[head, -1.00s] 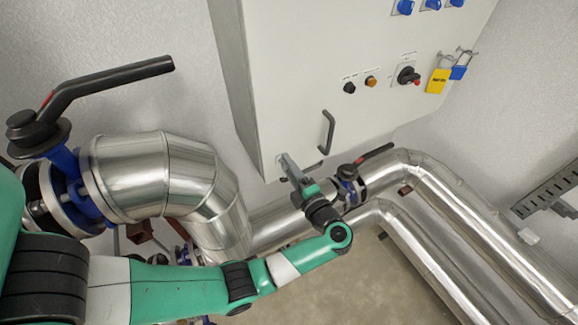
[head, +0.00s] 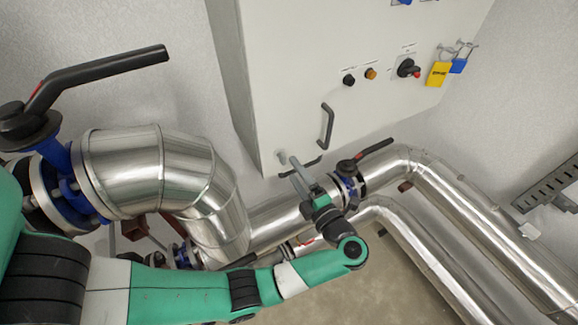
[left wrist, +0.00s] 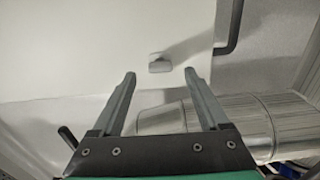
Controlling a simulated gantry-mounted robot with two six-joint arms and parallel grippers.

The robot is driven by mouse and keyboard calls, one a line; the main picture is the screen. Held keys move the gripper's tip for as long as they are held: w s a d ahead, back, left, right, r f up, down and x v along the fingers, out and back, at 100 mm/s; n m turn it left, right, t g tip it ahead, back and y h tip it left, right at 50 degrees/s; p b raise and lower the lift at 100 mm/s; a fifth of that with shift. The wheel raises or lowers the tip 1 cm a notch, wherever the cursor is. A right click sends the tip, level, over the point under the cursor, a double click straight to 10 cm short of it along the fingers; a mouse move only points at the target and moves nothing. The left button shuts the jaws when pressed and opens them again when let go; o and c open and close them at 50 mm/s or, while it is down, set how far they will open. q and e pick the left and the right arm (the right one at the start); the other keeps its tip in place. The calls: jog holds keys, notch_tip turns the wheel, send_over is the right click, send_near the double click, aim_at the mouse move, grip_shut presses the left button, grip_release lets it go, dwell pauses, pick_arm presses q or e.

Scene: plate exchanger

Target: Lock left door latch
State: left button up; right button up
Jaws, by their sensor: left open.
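The left door latch (head: 281,156) is a small light-grey piece near the lower left corner of the white cabinet door. In the left wrist view the latch (left wrist: 159,63) shows as a small grey block on the white panel, a little beyond and between my fingertips. My left gripper (head: 294,169) is open and empty, just below and right of the latch in the head view. Its two fingers (left wrist: 160,75) point at the door and appear apart from the latch. The right gripper is not in view.
A dark door handle (head: 327,126) stands out right of the latch. Silver pipes (head: 270,222) and a blue valve (head: 347,185) with a black lever lie close to my gripper. A large black valve lever (head: 100,75) is at the upper left. Yellow (head: 438,74) and blue padlocks hang at right.

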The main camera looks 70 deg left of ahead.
pick_arm(q)
jog(key=d+b, duration=0.1)
jog(key=d, duration=0.5)
jog(key=shift+w+d+b, duration=0.3)
jog(key=shift+d+b, duration=0.1)
